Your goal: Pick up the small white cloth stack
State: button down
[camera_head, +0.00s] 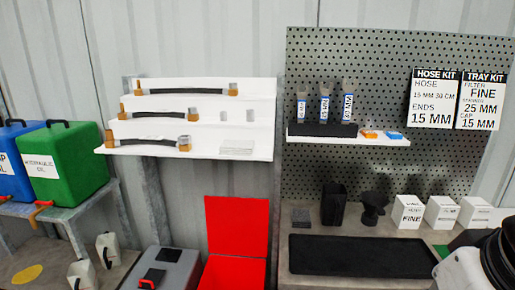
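A small whitish stack of flat sheets, which looks like the cloth stack (237,147), lies at the right end of the lowest step of the white stepped shelf (200,154). The stack is low and flat, and nothing covers it. Black hoses with brass-coloured ends lie on the steps to its left, including a hose on the lowest step (155,143). Two small grey pieces (237,116) stand on the step above. Part of my arm shows at the lower right edge, far from the stack. My gripper is not in view.
A pegboard (400,80) with a small tool shelf (370,141) stands right of the stepped shelf. The space before the stepped shelf looks clear.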

aim_at(239, 147)
jog(key=i+j+u, duration=0.55)
jog(key=i+j, duration=0.15)
